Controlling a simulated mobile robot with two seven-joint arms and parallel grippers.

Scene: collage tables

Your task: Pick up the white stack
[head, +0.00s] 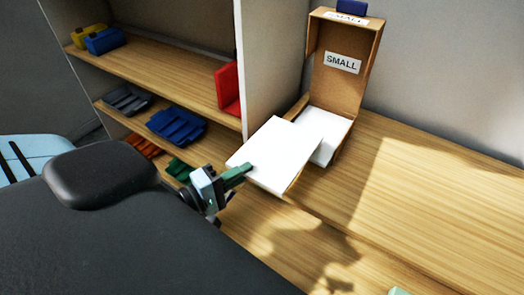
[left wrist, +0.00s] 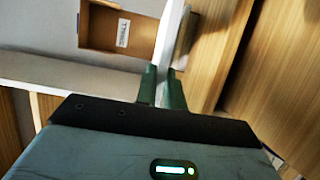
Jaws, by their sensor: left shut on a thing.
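A flat white stack (head: 275,155) is held at its near left edge by my left gripper (head: 240,172), just in front of the open cardboard box (head: 333,88) labelled SMALL. In the left wrist view, the green fingers of my left gripper (left wrist: 161,88) are shut on the white stack (left wrist: 169,40), which shows edge-on. More white sheets (head: 328,128) lie in the bottom of the box, partly hidden behind the held stack.
A wooden shelf unit (head: 165,65) on the left holds yellow, blue, grey, orange and green items and a red piece (head: 228,90). The wooden table (head: 430,190) is clear to the right. A pale green bit (head: 398,291) shows at the bottom edge.

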